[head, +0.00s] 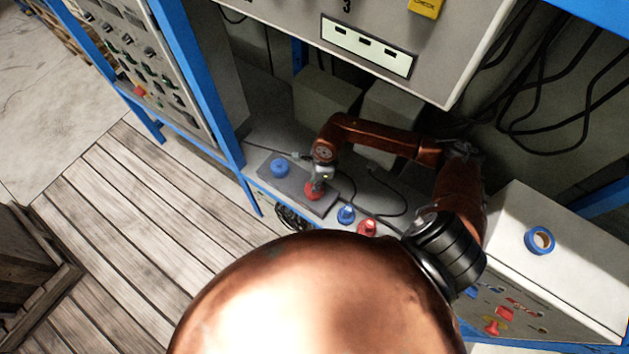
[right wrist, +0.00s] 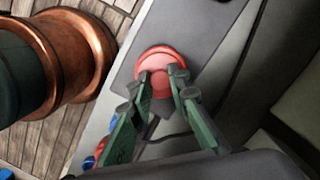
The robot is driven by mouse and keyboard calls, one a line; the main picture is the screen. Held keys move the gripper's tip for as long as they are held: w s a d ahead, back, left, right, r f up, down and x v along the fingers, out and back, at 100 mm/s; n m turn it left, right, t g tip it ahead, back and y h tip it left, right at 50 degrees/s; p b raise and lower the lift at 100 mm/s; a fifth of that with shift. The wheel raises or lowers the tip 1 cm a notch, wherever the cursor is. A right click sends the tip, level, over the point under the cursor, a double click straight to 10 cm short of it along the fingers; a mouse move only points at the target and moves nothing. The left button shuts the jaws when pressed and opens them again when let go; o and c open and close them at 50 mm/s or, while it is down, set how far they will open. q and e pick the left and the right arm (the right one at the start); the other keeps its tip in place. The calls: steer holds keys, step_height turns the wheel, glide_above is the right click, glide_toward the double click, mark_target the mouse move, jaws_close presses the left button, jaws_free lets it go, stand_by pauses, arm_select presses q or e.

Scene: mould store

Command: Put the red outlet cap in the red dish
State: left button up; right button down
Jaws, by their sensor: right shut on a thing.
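A red dish (head: 311,191) sits on the dark grey mat on the bench in the head view. In the right wrist view it shows as a red disc (right wrist: 161,60) just ahead of the fingertips. My right gripper (head: 319,184) points down over the dish. Its two green-grey fingers (right wrist: 163,91) are shut on a small red piece, seemingly the red outlet cap (right wrist: 161,84). The cap is at or just above the dish; I cannot tell whether it touches. The fingers and the matching red hide its outline. My left gripper is not in view.
A blue dish (head: 280,168) sits on the same mat (head: 257,164), to the left. A blue fitting (head: 346,215) and a red fitting (head: 367,228) stand nearer the front edge. Cables lie behind. A blue tape roll (head: 539,240) is on a cabinet at right.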

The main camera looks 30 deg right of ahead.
steer(key=c, duration=2)
jaws_free()
steer(key=shift+c, duration=0.2)
steer(key=o, duration=0.3)
steer(key=shift+o, duration=0.6)
steer(key=o, duration=0.3)
steer(key=shift+r, duration=0.1)
steer(key=shift+r+p, duration=2.2)
steer(key=shift+r, duration=1.5)
